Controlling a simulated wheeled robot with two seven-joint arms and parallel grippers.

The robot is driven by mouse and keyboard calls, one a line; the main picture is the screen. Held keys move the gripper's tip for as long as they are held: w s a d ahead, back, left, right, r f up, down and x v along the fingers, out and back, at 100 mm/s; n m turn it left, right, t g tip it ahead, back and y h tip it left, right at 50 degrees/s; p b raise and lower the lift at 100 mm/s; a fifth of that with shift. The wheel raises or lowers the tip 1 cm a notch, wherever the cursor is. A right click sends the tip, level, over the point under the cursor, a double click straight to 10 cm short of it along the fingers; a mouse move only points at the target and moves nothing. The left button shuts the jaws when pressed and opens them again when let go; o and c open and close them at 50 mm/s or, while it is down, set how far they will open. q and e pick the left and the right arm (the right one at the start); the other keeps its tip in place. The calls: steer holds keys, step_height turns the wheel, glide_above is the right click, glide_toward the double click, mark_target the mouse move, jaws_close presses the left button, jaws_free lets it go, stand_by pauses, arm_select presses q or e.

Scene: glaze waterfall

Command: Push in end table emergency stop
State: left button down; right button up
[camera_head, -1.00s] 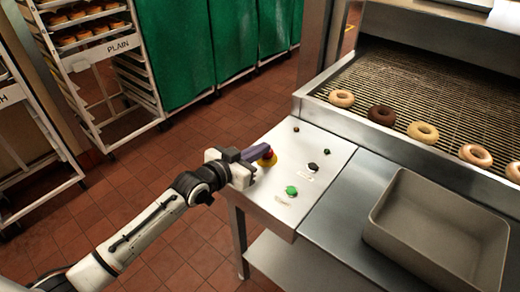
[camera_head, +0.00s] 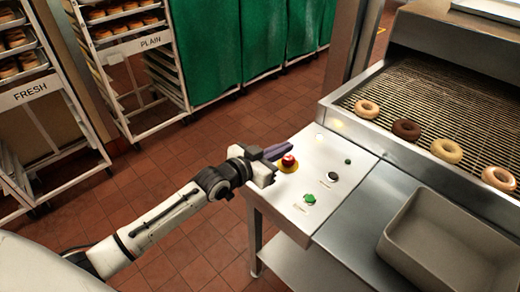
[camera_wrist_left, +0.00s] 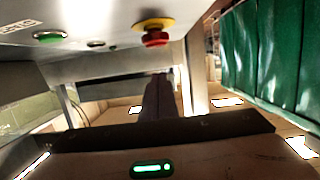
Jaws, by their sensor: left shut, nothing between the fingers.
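The emergency stop is a red mushroom button (camera_head: 288,161) on a yellow round base, on the sloping metal control panel (camera_head: 325,170) of the end table. It also shows in the left wrist view (camera_wrist_left: 156,37), at top centre, standing out from the panel. My left gripper (camera_head: 281,150) is shut and empty, its dark fingers just left of and behind the button in the head view. In the left wrist view the shut fingers (camera_wrist_left: 160,85) point forward, below the button with a visible gap. My right gripper is in neither view.
The panel also carries a green button (camera_head: 309,198) and a black button (camera_head: 332,177). A grey bin (camera_head: 445,245) stands on the table at right. Donuts lie on the mesh conveyor (camera_head: 400,95). Racks (camera_head: 150,60) stand at back left, with open tiled floor before them.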

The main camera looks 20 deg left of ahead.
arm_select(q)
steer(key=v, duration=0.9)
steer(key=shift+s+a, duration=0.15)
steer(key=shift+s, duration=0.1)
steer(key=s+d+f+g+y, duration=0.2)
steer(key=s+d+f+g, duration=0.15)
steer(key=s+f, duration=0.5)
steer(key=s+a+f+n+g+y, duration=0.15)
steer(key=s+g, duration=0.25)
steer(key=s, duration=0.6)
steer(key=s+a+f+n+g+y, duration=0.15)
steer(key=s+g, duration=0.25)
steer(key=s, duration=0.6)
steer(key=w+d+f+t+h, duration=0.1)
steer(key=w+d+f+t, duration=0.1)
steer(key=f, duration=0.3)
steer(key=w+d+f+m+t+h, duration=0.1)
steer(key=w+d+f+t, duration=0.1)
steer(key=f, duration=0.4)
steer(key=shift+w+d+f+t, duration=0.25)
steer(key=shift+d+t, duration=0.25)
steer(key=shift+t, duration=0.35)
